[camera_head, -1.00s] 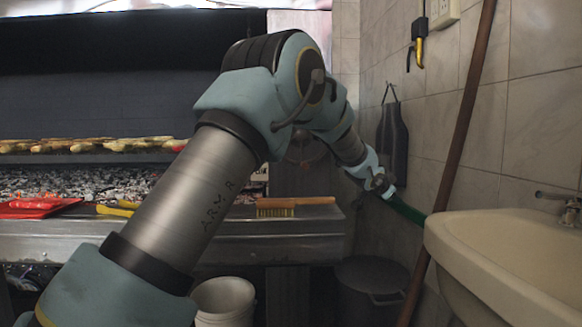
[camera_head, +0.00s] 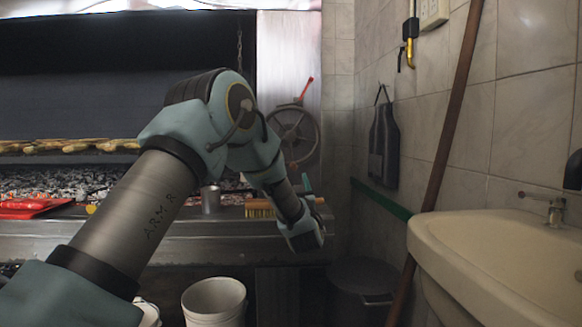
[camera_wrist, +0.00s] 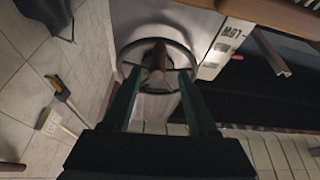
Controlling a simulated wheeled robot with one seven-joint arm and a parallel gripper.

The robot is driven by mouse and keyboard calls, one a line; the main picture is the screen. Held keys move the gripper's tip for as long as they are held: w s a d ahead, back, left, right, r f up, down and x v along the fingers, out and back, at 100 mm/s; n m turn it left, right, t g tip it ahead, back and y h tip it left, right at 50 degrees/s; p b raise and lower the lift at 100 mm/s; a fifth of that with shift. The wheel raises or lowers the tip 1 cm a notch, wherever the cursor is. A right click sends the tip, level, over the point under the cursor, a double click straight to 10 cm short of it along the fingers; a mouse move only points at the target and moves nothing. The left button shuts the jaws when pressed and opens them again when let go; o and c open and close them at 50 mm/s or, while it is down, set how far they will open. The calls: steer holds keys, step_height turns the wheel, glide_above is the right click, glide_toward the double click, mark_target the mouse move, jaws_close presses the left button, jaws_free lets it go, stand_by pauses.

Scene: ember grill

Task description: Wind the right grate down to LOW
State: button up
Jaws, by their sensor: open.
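The crank wheel (camera_head: 293,135) is a grey spoked handwheel on the metal post at the right end of the grill. A red handle (camera_head: 305,90) sticks up at its rim in the head view. A grate (camera_head: 70,147) with food lies over the coals at left. My gripper (camera_head: 306,184) is below and in front of the wheel. In the wrist view, my gripper (camera_wrist: 158,72) is open, with its two green fingers spread across the wheel (camera_wrist: 124,52). A brownish upright part shows between them. I cannot tell whether anything touches. An upside-down label (camera_wrist: 228,36) is beside the wheel, only partly legible.
A wooden-backed brush (camera_head: 258,207) and a metal cup (camera_head: 210,199) stand on the grill ledge. A red tray (camera_head: 30,207) lies at left. A white bucket (camera_head: 214,302) is below. The sink (camera_head: 490,245) and a leaning pole (camera_head: 452,110) are at right.

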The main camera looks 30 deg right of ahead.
mark_target(293, 166)
steer(key=p+x, duration=0.1)
steer(key=x, duration=0.7)
steer(key=shift+w+d+r, duration=0.15)
steer(key=shift+w+r, duration=0.05)
steer(key=shift+w, duration=0.05)
steer(key=shift+c, duration=0.2)
jaws_close()
stand_by(0.9)
